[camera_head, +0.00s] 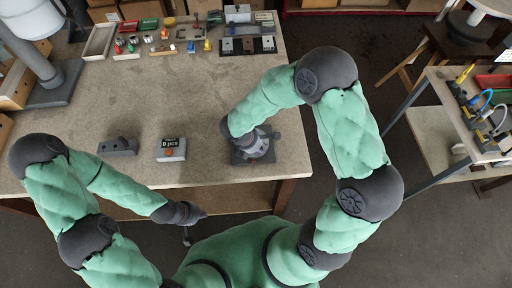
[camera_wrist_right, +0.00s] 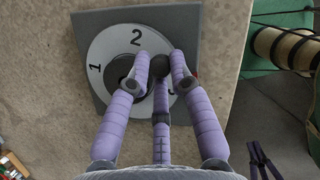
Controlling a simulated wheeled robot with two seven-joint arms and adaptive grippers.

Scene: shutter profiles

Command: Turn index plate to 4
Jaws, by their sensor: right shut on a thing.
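The index plate is a white disc with black numbers on a dark grey square base (camera_head: 240,158), near the front edge of the table. In the right wrist view the white disc (camera_wrist_right: 108,48) shows a 1 at left and a 2 at top; another number at lower right is mostly covered by a finger. My right gripper (camera_wrist_right: 161,68) is over the disc, its fingers closed around a small dark knob right of the centre; the fingers hide the lower part. My left gripper (camera_head: 189,234) hangs empty in front of the table edge, too small to tell its opening.
A counter box reading "0 pcs" (camera_head: 171,150) and a grey block (camera_head: 118,147) stand left of the plate. Trays, tools and small parts line the table's back. A side table (camera_head: 490,120) stands at right. The table's middle is clear.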

